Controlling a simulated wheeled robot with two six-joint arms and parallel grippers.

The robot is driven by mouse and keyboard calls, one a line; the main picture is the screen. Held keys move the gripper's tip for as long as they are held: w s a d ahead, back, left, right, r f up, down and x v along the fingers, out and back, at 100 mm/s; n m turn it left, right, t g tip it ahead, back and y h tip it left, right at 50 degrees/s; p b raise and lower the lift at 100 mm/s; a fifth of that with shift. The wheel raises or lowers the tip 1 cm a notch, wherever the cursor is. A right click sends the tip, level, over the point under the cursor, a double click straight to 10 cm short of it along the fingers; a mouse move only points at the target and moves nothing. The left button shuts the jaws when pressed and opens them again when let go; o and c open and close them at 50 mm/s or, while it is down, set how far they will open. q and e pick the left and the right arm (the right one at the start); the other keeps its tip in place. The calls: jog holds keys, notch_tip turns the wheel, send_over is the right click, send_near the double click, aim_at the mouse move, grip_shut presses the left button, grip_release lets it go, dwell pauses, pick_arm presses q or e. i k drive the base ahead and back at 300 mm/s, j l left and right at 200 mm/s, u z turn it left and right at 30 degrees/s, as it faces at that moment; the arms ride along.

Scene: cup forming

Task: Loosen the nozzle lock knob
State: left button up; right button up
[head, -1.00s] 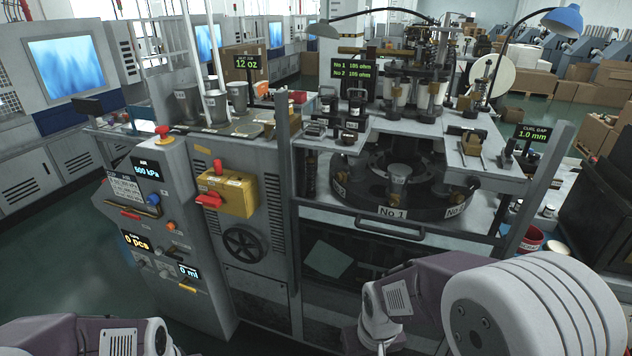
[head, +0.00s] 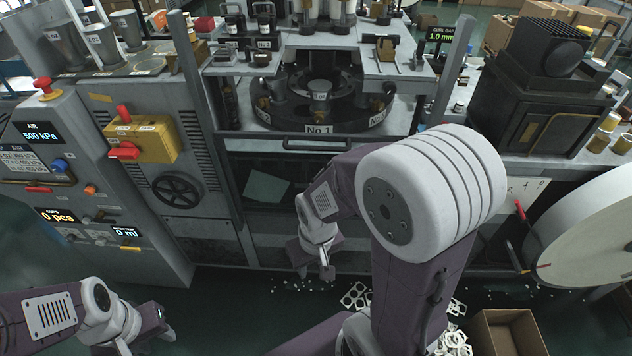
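I cannot single out a nozzle lock knob. The forming machine has a turntable (head: 355,112) behind the "No 1" plate (head: 318,130), with a grey cup mould (head: 320,92) on it. The nozzle area above the turntable is cut off by the top of the view. My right gripper (head: 316,268) hangs low in front of the machine's dark lower opening, apart from the turntable, with nothing visibly held. My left gripper (head: 160,332) is low at the bottom left, clear of the control cabinet. Both sets of fingertips are too small and dark to tell open from shut.
A large paper roll (head: 590,232) and an open carton (head: 503,332) are at right. White scraps lie on the floor.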

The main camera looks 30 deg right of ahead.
aim_at(390, 88)
jog(key=z, duration=1.55)
